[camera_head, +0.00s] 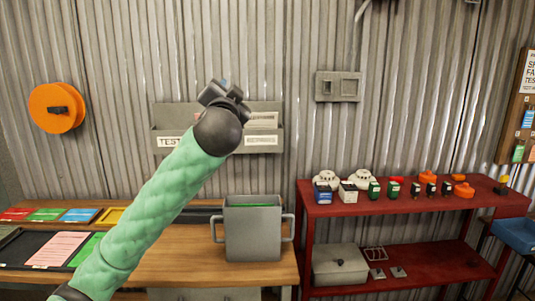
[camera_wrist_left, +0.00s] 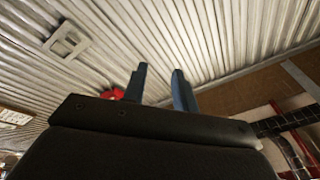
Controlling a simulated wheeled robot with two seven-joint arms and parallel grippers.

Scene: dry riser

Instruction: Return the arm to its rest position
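My left arm in its green sleeve (camera_head: 155,205) reaches up from the lower left of the head view, in front of the wooden bench. Its dark wrist is raised before the wall tray. The left gripper points away and is mostly hidden behind the wrist in the head view. In the left wrist view the two blue-grey fingers of my left gripper (camera_wrist_left: 160,76) stand apart, with nothing held between them; the ribbed wall and ceiling edge lie beyond. My right arm and gripper are in neither view.
A wooden bench (camera_head: 190,262) carries a grey two-handled bin (camera_head: 253,235) and coloured cards at left. A grey wall tray (camera_head: 272,133) is behind my wrist. An orange reel (camera_head: 45,120) hangs at left. A red shelf (camera_head: 410,206) at right holds several detectors and small boxes.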

